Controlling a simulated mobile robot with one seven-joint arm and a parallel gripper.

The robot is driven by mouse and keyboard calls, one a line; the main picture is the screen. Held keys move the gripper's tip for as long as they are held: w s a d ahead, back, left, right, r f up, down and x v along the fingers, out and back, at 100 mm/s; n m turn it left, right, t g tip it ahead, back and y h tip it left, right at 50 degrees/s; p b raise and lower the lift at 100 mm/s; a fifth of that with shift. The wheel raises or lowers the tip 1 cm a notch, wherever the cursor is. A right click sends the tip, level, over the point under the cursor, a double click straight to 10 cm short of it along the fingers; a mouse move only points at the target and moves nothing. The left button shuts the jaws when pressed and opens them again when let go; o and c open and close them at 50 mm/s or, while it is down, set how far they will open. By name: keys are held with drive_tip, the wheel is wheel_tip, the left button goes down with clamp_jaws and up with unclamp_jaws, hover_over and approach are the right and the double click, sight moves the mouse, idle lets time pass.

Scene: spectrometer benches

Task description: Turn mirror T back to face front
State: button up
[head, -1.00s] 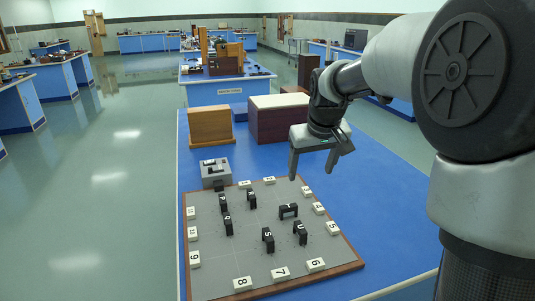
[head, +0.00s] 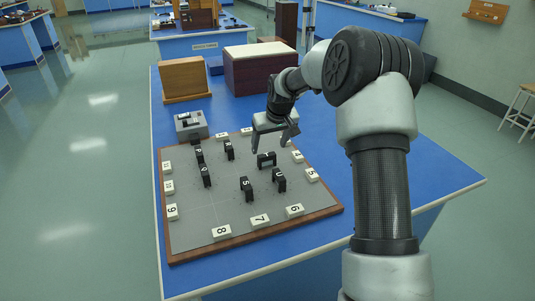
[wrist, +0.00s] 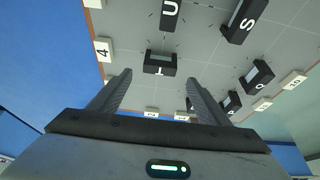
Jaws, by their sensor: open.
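Mirror T (head: 266,160) is a small black block with a white letter label, standing on the grey board. In the wrist view mirror T (wrist: 160,64) lies just ahead of the fingertips, roughly centred between them. My gripper (head: 271,146) is open and empty, above and just behind mirror T; its two fingers (wrist: 158,82) point toward it. I cannot tell its exact height over the board, and no contact shows. Mirror U (head: 279,180) and mirror S (head: 246,189) stand nearer the front of the board.
The board (head: 190,240) has a wooden rim, with white numbered blocks such as 8 (head: 222,232) along its edges. Other black mirrors, including Q (head: 206,175), stand on its left half. A grey device (head: 191,125), a wooden box (head: 185,80) and a dark red box (head: 260,70) stand behind.

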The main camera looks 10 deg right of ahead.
sight(267, 155)
drive_tip(key=x, duration=0.5)
drive_tip(key=shift+w+f, duration=0.1)
drive_tip(key=shift+f, duration=0.05)
drive_tip(key=c, duration=1.1)
drive_tip(key=shift+o, duration=0.2)
